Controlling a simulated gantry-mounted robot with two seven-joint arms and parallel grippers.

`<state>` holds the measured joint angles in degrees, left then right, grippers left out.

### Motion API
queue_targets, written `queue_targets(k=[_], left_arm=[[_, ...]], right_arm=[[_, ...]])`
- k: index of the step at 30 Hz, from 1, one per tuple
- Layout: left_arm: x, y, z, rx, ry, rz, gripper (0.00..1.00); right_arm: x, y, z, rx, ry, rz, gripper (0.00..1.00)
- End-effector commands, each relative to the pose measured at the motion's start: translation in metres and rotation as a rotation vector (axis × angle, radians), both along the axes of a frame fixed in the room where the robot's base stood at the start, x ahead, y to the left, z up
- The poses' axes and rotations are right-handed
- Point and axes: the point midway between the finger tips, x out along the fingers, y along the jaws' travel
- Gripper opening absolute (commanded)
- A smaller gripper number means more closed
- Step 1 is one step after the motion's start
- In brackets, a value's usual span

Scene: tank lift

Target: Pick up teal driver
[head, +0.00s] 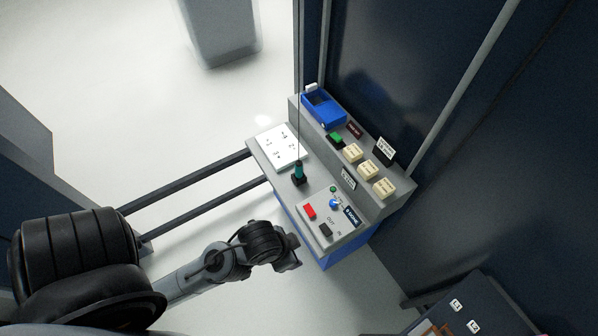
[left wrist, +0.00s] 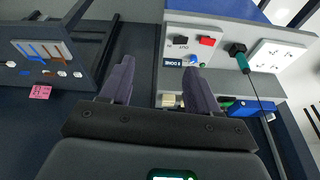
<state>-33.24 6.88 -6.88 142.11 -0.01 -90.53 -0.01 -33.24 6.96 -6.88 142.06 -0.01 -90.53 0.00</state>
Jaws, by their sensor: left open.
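The teal driver (head: 299,169) stands upright in a black holder (head: 299,181) on the front ledge of the grey console, with a thin cord rising from its top. It also shows in the left wrist view (left wrist: 243,62), to the right of both fingers. My left gripper (left wrist: 159,68) is open, and nothing is between its fingers in the left wrist view. In the head view the left arm ends (head: 287,256) below the driver in the picture, near the console's front edge, apart from the driver. Its fingers are hard to make out there. My right gripper is not in view.
The console carries a white socket plate (head: 279,146), a blue bin (head: 323,108), several cream blocks (head: 368,170) and a panel with a red button (head: 310,211). A dark wall stands behind. A board with a pink label (left wrist: 40,92) is at left in the wrist view.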

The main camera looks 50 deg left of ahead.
Motion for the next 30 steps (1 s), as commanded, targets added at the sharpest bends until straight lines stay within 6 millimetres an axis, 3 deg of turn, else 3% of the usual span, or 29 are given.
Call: queue_targets(k=[11, 13, 22, 26, 30], left_arm=[[0.0, 0.0, 0.0, 0.0, 0.0, 0.0, 0.61], [0.0, 0.0, 0.0, 0.0, 0.0, 0.0, 0.68], [0.001, 0.0, 0.0, -0.004, -0.004, 0.009, 0.68], [0.014, -0.002, 0.005, -0.025, -0.074, 0.034, 0.68], [0.041, -0.003, -0.003, -0.074, -0.21, 0.097, 0.68]], right_arm=[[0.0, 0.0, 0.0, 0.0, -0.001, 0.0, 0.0], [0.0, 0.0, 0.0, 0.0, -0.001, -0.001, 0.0], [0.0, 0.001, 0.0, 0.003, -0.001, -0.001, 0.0], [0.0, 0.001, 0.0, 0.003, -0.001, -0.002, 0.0], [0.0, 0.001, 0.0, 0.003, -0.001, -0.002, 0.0]])
